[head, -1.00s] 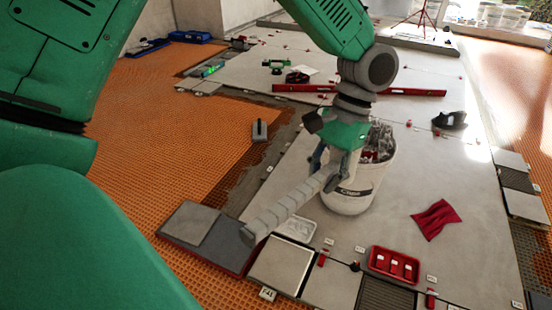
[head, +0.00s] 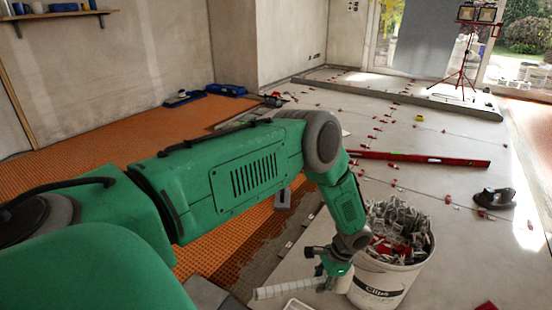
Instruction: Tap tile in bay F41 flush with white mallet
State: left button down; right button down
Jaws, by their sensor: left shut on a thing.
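My left arm comes in from the left, and its gripper (head: 335,277) is low in the middle of the head view, just left of the bucket. It is shut on a pale, ringed rod (head: 288,291), which looks like the white mallet's handle and points left. The mallet's head cannot be made out. The tile in bay F41 and its label are not visible; the picture's lower edge cuts off that area. My right gripper is not in view.
A white bucket (head: 385,284) full of clips stands close right of my gripper. A red level (head: 420,159) and a black tool (head: 494,198) lie on the grey tiles. A red tripod lamp (head: 463,75) stands at the back. Orange matting (head: 85,147) covers the left floor.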

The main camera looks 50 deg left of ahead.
pick_arm(q)
jog(key=s+a+f+m+t+b, duration=0.1)
jog(key=s+a+f+m, duration=0.1)
jog(key=f, duration=0.8)
jog(key=s+a+f+m+t+y+b, duration=0.1)
jog(key=s+f+m, duration=0.3)
jog(key=f, duration=0.6)
jog(key=s+a+f+m+b, duration=0.2)
jog(key=s+f, duration=0.3)
jog(key=f, duration=0.6)
jog(key=shift+s+a+m+t+y, duration=0.3)
jog(key=shift+s+a+m+t, duration=0.1)
jog(key=shift+m, duration=0.3)
notch_tip(320, 180, up, 5)
jog(key=p, duration=0.3)
jog(key=shift+f+p, duration=0.15)
jog(key=shift+p, duration=0.25)
notch_tip(320, 180, up, 5)
jog(key=p, duration=0.4)
